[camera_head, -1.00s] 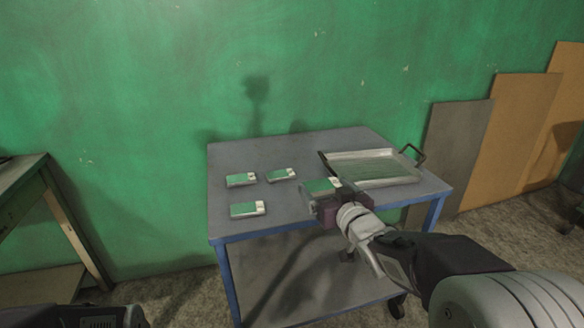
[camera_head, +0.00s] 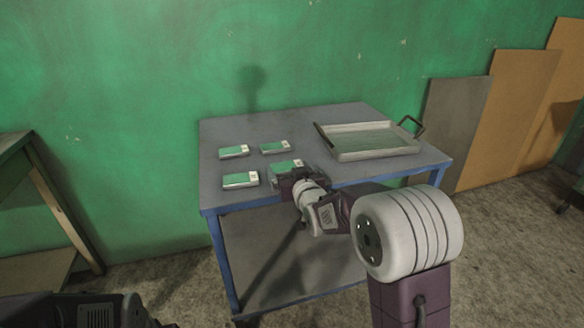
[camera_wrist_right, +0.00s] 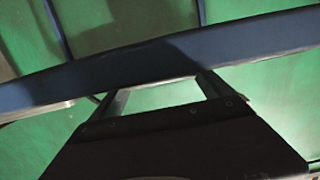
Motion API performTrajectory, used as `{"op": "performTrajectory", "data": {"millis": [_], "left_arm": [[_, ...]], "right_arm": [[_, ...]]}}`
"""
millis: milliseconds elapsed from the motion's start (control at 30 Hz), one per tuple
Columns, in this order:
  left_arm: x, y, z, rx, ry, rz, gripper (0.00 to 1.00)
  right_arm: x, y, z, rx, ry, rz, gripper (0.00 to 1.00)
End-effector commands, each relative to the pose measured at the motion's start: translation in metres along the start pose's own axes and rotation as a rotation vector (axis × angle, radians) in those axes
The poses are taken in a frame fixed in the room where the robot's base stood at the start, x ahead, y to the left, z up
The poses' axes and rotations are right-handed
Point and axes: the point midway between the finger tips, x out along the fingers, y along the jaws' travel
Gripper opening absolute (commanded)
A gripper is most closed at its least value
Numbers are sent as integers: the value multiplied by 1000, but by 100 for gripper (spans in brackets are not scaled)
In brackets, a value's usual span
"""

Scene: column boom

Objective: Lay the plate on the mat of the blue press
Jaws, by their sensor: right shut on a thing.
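My right gripper (camera_head: 284,174) is shut on a small plate (camera_head: 287,164) with a green top and pale end, at the front of the blue-framed grey table. I cannot tell whether this plate touches the tabletop. Three similar plates lie to its left and behind: one at the back left (camera_head: 234,151), one at the back (camera_head: 275,146) and one at the front left (camera_head: 240,180). In the right wrist view my gripper's fingers (camera_wrist_right: 160,88) show before a blue bar; the held plate is not clear there. I cannot make out a blue press or its mat. My left gripper's fingers are not in view.
A pale tray (camera_head: 372,142) with dark handles stands on the right of the table (camera_head: 330,115). Another bench (camera_head: 22,160) stands at the far left. Boards (camera_head: 455,135) lean on the green wall at right. The table's back left is clear.

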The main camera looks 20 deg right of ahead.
Motion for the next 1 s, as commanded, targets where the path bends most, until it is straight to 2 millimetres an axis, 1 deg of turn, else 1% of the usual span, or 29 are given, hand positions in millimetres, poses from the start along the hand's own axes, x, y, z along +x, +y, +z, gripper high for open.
{"op": "performTrajectory", "data": {"millis": [367, 533, 567, 600, 767, 867, 933, 1000], "left_arm": [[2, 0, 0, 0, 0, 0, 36], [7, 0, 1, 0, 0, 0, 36], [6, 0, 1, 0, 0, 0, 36], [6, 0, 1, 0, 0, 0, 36], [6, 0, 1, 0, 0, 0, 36], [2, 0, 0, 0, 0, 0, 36], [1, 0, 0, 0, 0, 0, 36], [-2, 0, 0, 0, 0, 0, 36]], "right_arm": [[0, 0, 1, 0, 7, 0, 18], [1, 0, 7, 0, 6, 0, 18], [1, 0, 8, 0, 1, 0, 97], [1, 0, 7, 0, 1, 0, 100], [1, 0, 7, 0, 0, 0, 100], [1, 0, 6, 0, 0, 0, 100], [-5, 0, 6, 0, 1, 0, 100], [-15, 0, 6, 0, 0, 0, 100]]}}
